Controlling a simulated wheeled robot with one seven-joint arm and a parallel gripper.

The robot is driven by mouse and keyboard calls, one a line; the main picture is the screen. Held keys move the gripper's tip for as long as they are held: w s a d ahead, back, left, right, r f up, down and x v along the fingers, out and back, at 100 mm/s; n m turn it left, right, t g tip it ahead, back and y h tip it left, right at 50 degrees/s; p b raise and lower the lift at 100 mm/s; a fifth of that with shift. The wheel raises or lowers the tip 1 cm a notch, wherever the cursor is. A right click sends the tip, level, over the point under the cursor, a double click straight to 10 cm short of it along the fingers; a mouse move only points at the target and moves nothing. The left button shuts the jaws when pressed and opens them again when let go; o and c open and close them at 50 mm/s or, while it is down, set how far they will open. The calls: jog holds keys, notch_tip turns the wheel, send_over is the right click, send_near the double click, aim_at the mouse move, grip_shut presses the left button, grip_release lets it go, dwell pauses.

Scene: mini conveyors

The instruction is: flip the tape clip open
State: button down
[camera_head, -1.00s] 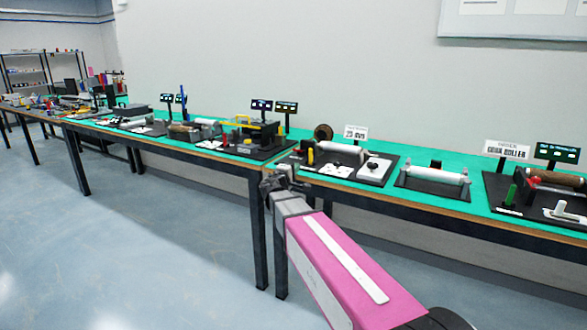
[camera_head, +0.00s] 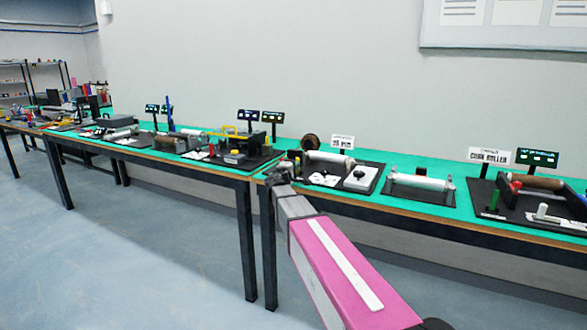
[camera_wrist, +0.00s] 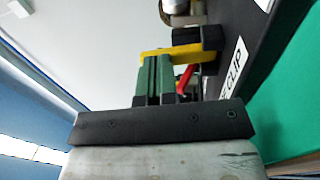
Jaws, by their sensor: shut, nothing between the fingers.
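In the wrist view a yellow bar (camera_wrist: 185,52) stands out from a black block beside a label ending in "CLIP" (camera_wrist: 234,68); it looks like part of the tape clip. A red piece (camera_wrist: 186,80) is just below it. My gripper (camera_wrist: 154,62) has its green fingers together and empty, overlapping the yellow bar in the picture; I cannot tell whether they touch it. In the head view my gripper (camera_head: 280,172) is at the left front of a black station board (camera_head: 345,187) and hides part of it. The clip is not clear there.
Another roller station (camera_head: 419,183) and a crank roller station (camera_head: 530,182) stand to the right. More stations crowd the left table. The floor in front is clear.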

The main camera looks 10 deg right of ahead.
jog(key=shift+w, duration=0.1)
jog(key=shift+w+d+r, duration=0.35)
jog(key=shift+w+d, duration=0.05)
jog(key=shift+w, duration=0.2)
jog(key=s+r+v, duration=0.1)
jog(key=r+v, duration=0.1)
jog(key=v, duration=1.3)
jog(key=s+d+f+m+g+y, duration=0.25)
jog(key=s+d+f+g, duration=0.3)
jog(key=f, duration=0.45)
jog(key=s+d+f+m+g+y, duration=0.1)
jog(key=s+d+f+m+g, duration=0.4)
jog(key=f, duration=0.6)
jog(key=s+a+f+m+g+y, duration=0.1)
jog(key=s+f+y, duration=0.3)
jog(key=s, duration=0.4)
jog(key=s+a+f+m+g+y, duration=0.2)
jog(key=s+f+g+y, duration=0.2)
jog(key=s+f, duration=0.3)
jog(key=shift+s+a, duration=0.2)
jog(key=shift+s, duration=0.25)
